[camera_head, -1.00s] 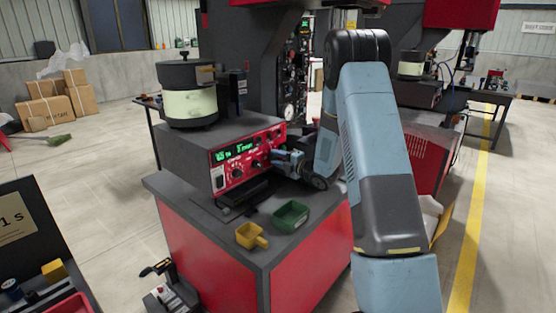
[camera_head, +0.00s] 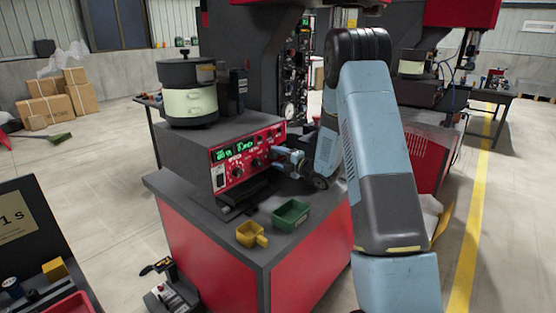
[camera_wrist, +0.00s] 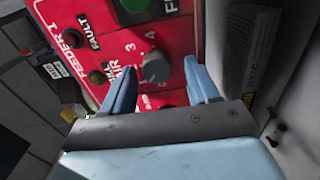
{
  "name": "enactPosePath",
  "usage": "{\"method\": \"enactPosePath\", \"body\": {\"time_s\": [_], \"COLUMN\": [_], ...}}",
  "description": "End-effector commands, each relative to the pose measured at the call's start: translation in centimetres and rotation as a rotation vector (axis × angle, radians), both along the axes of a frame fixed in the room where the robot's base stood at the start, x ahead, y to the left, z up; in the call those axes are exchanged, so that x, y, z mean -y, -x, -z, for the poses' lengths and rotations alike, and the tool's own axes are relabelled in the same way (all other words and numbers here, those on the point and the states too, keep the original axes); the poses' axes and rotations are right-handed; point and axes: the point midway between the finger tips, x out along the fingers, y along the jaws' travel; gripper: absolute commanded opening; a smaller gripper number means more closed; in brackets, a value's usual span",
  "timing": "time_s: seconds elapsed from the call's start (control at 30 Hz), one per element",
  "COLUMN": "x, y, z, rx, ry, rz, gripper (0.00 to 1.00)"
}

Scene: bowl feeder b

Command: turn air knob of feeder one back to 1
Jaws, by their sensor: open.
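The air knob (camera_wrist: 157,67) is a dark grey round knob on the red panel of feeder one (camera_wrist: 100,22), with printed 3 and 4 beside it. Its pointer setting is not clear to me. My gripper (camera_wrist: 158,75) is open, its two blue fingers on either side of the knob with the knob showing between the tips. I cannot tell whether either finger touches it. In the head view my gripper (camera_head: 283,155) is at the right part of the red control panel (camera_head: 228,170); the knob is hard to make out there.
The feeder bowl (camera_head: 190,100) stands on the control box. A yellow scoop (camera_head: 250,235) and green tray (camera_head: 291,214) are on the bench top in front.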

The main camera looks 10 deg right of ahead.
Motion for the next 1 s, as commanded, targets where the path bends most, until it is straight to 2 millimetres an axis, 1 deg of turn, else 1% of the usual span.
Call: {"method": "enactPosePath", "body": {"time_s": [0.17, 0.5, 0.7, 0.83, 1.0], "x": [1.0, 4.8, 6.8, 7.6, 8.0], "y": [1.2, 6.4, 9.2, 10.3, 11.0], "z": [0.0, 0.1, 0.1, 0.2, 0.2], "rx": [-0.001, -0.001, -0.003, -0.002, -0.002], "ry": [0.000, 0.000, 0.000, 0.000, 0.000], "rz": [0.003, 0.003, 0.003, 0.001, 0.000], "gripper": [0.60, 0.60, 0.60, 0.60, 0.60]}}
